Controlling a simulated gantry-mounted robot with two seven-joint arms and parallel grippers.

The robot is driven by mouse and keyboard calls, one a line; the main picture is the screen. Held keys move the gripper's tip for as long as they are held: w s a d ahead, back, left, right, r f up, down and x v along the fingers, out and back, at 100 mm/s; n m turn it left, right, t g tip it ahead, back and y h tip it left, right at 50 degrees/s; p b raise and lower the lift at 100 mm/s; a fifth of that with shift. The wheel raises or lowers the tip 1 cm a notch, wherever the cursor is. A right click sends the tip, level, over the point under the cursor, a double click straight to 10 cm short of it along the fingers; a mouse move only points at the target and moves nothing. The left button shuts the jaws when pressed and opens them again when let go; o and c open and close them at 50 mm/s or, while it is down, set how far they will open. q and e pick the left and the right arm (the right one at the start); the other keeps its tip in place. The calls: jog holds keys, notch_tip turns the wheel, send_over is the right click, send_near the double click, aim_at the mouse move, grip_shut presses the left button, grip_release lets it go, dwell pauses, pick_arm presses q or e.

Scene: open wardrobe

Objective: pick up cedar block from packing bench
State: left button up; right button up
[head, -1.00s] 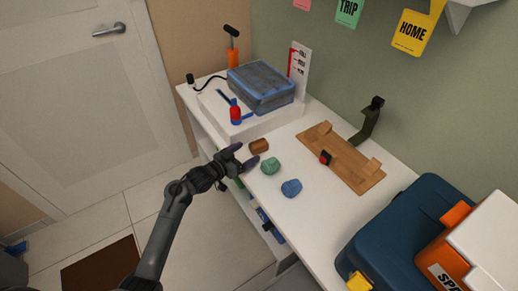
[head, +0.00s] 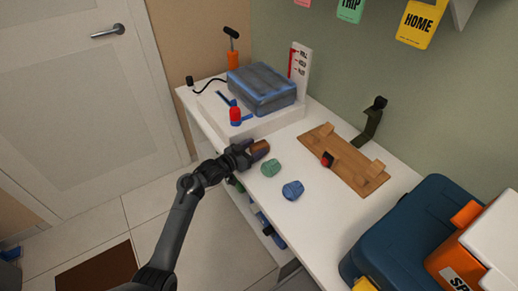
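The small brown cedar block (head: 260,149) is on the white packing bench (head: 313,222), near its left edge. My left gripper (head: 253,152) reaches in from the left, with its fingers at the near side of the block and overlapping it. Whether the fingers press on the block or are slightly apart from it cannot be made out. The block seems to be at bench height. My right gripper is not in view.
A green block (head: 271,168) and a blue block (head: 292,190) lie just right of the cedar block. Behind are a wooden rack (head: 345,162) and a white platform with a blue-grey packed case (head: 262,90). A dark blue box (head: 400,235) fills the right end.

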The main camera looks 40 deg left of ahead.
pick_arm(q)
jog(key=c, duration=0.7)
